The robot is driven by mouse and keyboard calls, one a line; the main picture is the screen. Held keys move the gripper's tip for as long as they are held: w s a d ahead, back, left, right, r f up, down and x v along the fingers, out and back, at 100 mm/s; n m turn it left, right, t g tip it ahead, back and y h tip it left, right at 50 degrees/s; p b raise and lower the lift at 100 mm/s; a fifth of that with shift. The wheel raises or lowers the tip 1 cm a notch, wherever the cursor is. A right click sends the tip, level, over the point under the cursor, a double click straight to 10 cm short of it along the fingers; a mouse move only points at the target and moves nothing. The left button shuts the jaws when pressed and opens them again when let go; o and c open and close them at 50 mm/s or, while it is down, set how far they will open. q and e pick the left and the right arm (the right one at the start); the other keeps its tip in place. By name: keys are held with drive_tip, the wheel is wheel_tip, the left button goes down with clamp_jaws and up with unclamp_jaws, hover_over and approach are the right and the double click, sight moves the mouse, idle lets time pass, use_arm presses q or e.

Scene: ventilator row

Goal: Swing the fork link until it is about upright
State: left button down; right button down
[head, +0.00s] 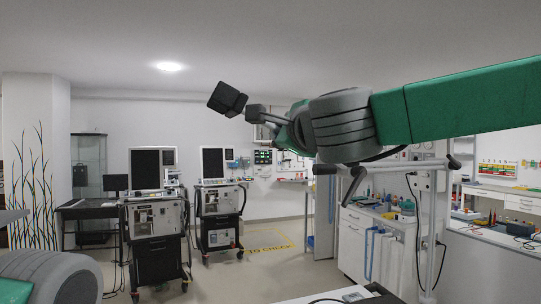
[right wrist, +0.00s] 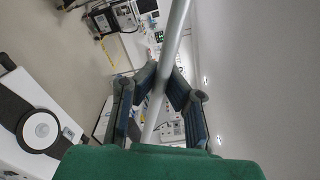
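The link's far end is hidden behind my arm. My left gripper is out of view.
A pale pole (head: 430,225) with a level crossbar (head: 405,164) stands below my right forearm. Two ventilators (head: 153,218) (head: 217,200) on carts stand at the left. A cluttered bench (head: 375,215) is behind the pole. Open floor (head: 260,262) lies between.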

drive_tip(key=d+r+m, duration=0.1)
drive_tip(key=r+m, duration=0.1)
drive_tip(key=w+d+r+m, duration=0.1)
drive_tip(key=d+r+m, duration=0.1)
drive_tip(key=w+d+r+m, duration=0.1)
drive_tip(key=d+r, duration=0.1)
drive_tip(key=shift+d+m, duration=0.25)
drive_tip(key=shift+m, duration=0.15)
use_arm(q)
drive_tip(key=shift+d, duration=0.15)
use_arm(e)
drive_tip(key=w+d+r+m, duration=0.2)
drive_tip(key=w+d+m, duration=0.1)
drive_tip(key=d+m, duration=0.4)
drive_tip(key=shift+w+d+r, duration=0.2)
drive_tip(key=shift+d+r, duration=0.05)
drive_tip(key=shift+d, duration=0.9)
drive_tip(key=c, duration=1.8)
unclamp_jaws()
drive_tip(key=shift+o, duration=1)
drive_tip(key=shift+w+d+r, duration=0.1)
drive_tip(key=shift+d+r, duration=0.05)
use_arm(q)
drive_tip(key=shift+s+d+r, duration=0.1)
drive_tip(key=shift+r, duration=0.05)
use_arm(e)
drive_tip(key=v, duration=1.2)
drive_tip(key=shift+d, duration=0.25)
